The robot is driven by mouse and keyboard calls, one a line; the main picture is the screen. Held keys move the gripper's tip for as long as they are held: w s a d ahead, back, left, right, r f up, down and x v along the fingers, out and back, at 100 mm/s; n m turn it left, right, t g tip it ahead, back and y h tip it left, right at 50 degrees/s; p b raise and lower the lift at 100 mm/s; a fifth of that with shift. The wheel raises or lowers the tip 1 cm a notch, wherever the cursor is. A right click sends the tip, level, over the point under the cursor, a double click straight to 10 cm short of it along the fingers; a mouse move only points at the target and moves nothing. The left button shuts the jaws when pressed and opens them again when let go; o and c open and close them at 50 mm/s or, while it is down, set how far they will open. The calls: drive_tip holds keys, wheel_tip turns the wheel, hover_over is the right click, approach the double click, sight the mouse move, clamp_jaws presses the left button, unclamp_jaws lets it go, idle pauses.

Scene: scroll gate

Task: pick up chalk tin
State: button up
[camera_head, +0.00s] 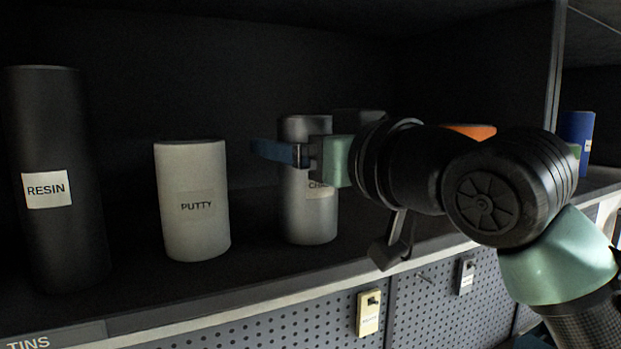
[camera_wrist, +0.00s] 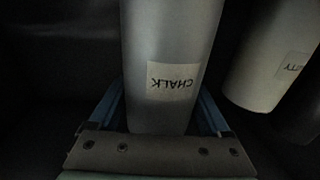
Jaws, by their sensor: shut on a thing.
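The chalk tin (camera_head: 308,215) is a grey cylinder standing upright on the shelf, its label partly covered by my gripper in the head view. In the wrist view the chalk tin (camera_wrist: 165,40) shows its CHALK label upside down. My gripper (camera_head: 283,153) reaches in from the right at the tin's upper part. Its blue fingers (camera_wrist: 163,112) lie on both sides of the tin and are shut on it. The tin's base appears to rest on the shelf in the head view.
The light putty tin (camera_head: 192,220) stands left of the chalk tin, with a gap between. A tall black resin tin (camera_head: 55,240) is farther left. An orange object (camera_head: 470,131) is partly hidden behind my arm. A blue tin (camera_head: 577,128) stands beyond the shelf divider (camera_head: 556,70).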

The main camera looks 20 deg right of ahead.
drive_tip(key=shift+f, duration=0.25)
clamp_jaws()
drive_tip(key=shift+r, duration=0.15)
